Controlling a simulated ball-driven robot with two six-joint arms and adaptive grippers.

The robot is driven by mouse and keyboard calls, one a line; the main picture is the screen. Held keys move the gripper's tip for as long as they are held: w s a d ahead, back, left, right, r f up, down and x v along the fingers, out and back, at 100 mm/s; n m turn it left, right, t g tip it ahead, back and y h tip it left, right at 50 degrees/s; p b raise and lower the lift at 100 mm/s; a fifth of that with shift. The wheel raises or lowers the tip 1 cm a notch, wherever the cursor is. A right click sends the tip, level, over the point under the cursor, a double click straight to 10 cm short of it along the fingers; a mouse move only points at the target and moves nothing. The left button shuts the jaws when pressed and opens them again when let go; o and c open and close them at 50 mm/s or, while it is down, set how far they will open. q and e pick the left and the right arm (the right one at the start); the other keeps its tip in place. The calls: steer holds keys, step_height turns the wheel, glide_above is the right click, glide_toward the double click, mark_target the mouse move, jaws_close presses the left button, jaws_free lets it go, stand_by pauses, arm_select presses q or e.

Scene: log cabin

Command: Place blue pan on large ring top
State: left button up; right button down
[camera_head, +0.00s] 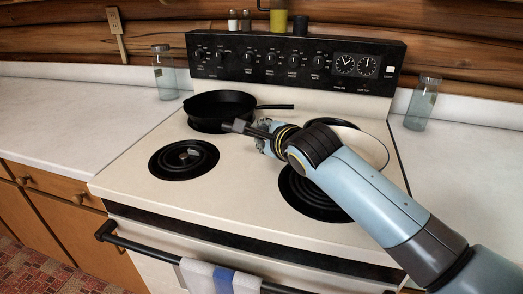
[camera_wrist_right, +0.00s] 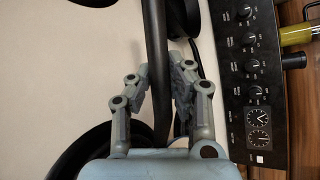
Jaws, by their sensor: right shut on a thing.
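A pale pan (camera_head: 366,146) with a dark rim is at the back right of the stove, partly hidden behind my right arm. I see no clear blue on it and cannot tell if it touches the stove. A dark handle (camera_wrist_right: 157,45) passes between the fingers of my right gripper (camera_wrist_right: 160,80), which is shut on it. In the head view my right gripper (camera_head: 262,140) is over the middle of the stove, the handle's end sticking out to its left. The large front right ring (camera_head: 298,199) is bare, partly under my arm. My left gripper is not in view.
A black pan (camera_head: 220,106) sits at the back left, its handle pointing right, close behind my gripper. The front left ring (camera_head: 184,159) is bare. The control panel (camera_head: 290,62) rises behind. Glass jars (camera_head: 164,75) (camera_head: 422,103) stand on both counters.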

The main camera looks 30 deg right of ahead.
steer(key=shift+w+a+f, duration=0.1)
steer(key=shift+w+a, duration=0.05)
steer(key=shift+a, duration=0.2)
steer(key=shift+f, duration=0.35)
step_height(320, 180, down, 3)
steer(key=shift+f, duration=0.3)
steer(key=shift+f, duration=0.15)
steer(key=c, duration=1.3)
jaws_free()
steer(key=shift+o, duration=0.2)
